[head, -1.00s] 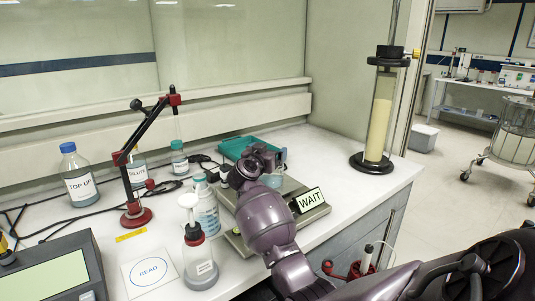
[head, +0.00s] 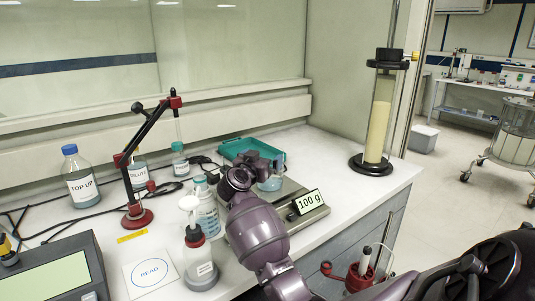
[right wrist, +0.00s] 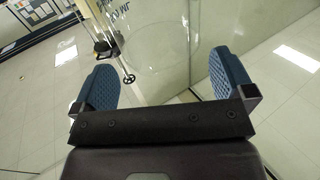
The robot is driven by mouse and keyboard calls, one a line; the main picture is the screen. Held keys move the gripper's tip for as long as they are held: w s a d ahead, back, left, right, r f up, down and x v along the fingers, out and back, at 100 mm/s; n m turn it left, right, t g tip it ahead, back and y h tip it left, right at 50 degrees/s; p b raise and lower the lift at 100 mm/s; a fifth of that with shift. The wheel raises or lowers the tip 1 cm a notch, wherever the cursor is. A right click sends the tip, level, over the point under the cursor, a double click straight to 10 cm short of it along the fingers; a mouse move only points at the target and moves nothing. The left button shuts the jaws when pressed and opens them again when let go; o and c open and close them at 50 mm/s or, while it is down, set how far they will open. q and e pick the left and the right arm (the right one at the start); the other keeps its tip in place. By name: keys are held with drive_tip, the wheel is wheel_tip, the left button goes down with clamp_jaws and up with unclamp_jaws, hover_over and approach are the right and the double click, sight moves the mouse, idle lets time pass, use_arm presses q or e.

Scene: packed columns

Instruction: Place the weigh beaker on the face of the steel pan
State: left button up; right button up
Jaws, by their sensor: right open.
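The weigh beaker (head: 271,182), a clear vessel with bluish contents, stands upright on the steel pan (head: 291,190) of the balance, partly behind my right gripper. The balance display (head: 309,202) reads 100 g. My right gripper (head: 264,168) is open and sits at the beaker's left side in the head view. In the right wrist view the two blue fingers (right wrist: 157,85) are spread wide. A clear curved glass outline, likely the beaker, shows between and beyond them, with nothing gripped. My left gripper is not in view.
A green tray (head: 240,148) lies behind the balance. A wash bottle (head: 200,262), a bottle (head: 206,210) and a red-and-black stand (head: 138,216) are to the left. A tall cream-packed column (head: 378,130) stands right. The bench's front edge is close to the balance.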

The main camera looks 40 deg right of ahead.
drive_tip(key=v, duration=0.7)
drive_tip(key=shift+a+p, duration=0.25)
drive_tip(key=shift+p, duration=0.15)
drive_tip(key=shift+s, duration=0.15)
